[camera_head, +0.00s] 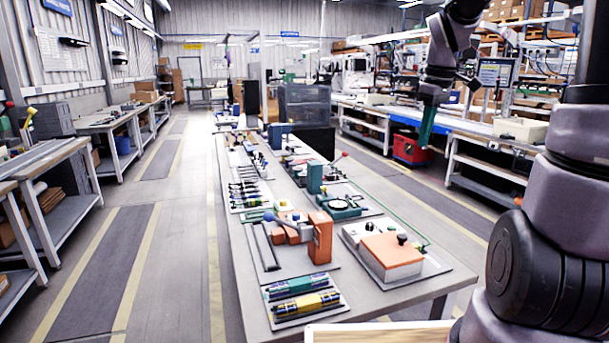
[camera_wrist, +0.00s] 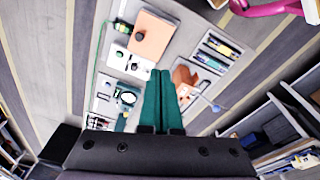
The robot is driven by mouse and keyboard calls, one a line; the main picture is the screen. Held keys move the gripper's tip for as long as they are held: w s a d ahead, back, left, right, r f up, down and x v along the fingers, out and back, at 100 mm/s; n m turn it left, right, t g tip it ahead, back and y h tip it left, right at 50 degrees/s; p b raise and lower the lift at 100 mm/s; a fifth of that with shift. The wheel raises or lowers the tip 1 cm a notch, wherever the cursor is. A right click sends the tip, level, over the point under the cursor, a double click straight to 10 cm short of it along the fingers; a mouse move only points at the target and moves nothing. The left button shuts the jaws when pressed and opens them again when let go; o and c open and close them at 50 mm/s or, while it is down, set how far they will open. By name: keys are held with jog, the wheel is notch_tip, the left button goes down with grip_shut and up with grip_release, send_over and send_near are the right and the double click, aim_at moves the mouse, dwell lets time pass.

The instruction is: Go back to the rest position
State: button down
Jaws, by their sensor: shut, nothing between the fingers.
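My gripper (camera_head: 425,128) is raised in the air in the head view, to the right of the long central workbench (camera_head: 250,285), with its green fingers pointing down. The wrist view shows the two green fingers of my gripper (camera_wrist: 158,78) pressed side by side with nothing between them. Below them in that view lie the bench and its tools, apart from the fingers.
The bench carries an orange-topped box (camera_head: 391,256), an orange fixture (camera_head: 319,238), a tray of screwdrivers (camera_head: 300,303) and a green round device (camera_head: 342,207). A red bin (camera_head: 411,149) stands beyond, near the right benches. Aisles on both sides are clear.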

jog(key=s+a+r+m+t, duration=0.2)
jog(key=s+r+m, duration=0.1)
jog(key=s+m, duration=0.3)
jog(key=s+a+r+m+t+y, duration=0.1)
jog(key=s+a+r+m+t, duration=0.1)
jog(key=s+m, duration=0.4)
jog(key=s+r+t, duration=0.1)
jog(key=s+r, duration=0.1)
jog(key=s, duration=0.2)
jog(key=shift+s+r+t, duration=0.25)
jog(key=shift+s+t, duration=0.05)
jog(key=shift+s, duration=0.05)
jog(key=shift+d, duration=0.1)
